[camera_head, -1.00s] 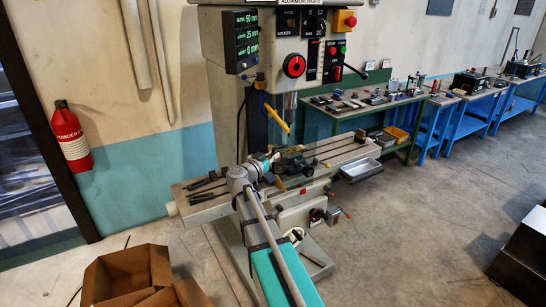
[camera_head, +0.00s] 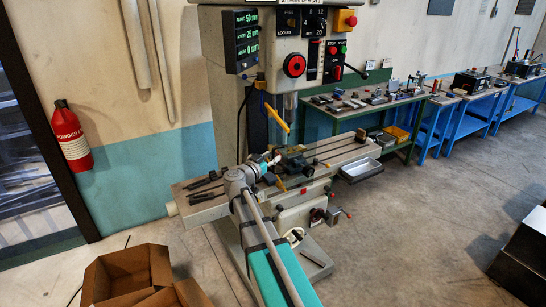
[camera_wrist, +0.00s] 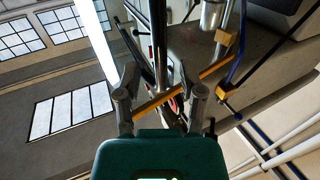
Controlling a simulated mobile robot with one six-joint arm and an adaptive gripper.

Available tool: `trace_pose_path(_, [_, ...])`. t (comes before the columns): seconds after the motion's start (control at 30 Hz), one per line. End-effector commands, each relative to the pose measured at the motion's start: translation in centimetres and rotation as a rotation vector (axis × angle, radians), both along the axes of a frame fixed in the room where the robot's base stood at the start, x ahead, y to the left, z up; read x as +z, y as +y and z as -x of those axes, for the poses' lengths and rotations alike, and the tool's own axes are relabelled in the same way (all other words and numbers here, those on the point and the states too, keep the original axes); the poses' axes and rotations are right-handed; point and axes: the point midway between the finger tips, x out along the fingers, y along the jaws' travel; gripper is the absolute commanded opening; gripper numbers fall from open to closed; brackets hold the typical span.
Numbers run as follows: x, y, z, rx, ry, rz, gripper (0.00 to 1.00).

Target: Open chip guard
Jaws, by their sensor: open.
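The chip guard's yellow bar (camera_head: 277,118) hangs at a slant below the milling machine's head, beside the spindle. In the wrist view the yellow bar (camera_wrist: 185,84) runs diagonally across the picture, past the fingers. A clear pane, if there is one, cannot be made out. My gripper (camera_head: 272,161) is over the machine table, below the bar. In the wrist view my gripper (camera_wrist: 160,84) is open, with its two fingers apart and nothing held. Whether a finger touches the bar cannot be told.
The machine table (camera_head: 335,148) carries a dark vise (camera_head: 292,161) close to my gripper. The control head (camera_head: 290,50) overhangs from above. A workbench (camera_head: 365,108) stands behind to the right. Cardboard boxes (camera_head: 125,275) lie at lower left.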

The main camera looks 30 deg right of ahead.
Motion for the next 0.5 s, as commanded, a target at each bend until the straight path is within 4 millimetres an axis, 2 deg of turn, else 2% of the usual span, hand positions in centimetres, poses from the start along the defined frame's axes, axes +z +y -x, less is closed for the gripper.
trace_pose_path(0.5, [0.0,6.9,3.5,0.003,0.001,0.0,0.51])
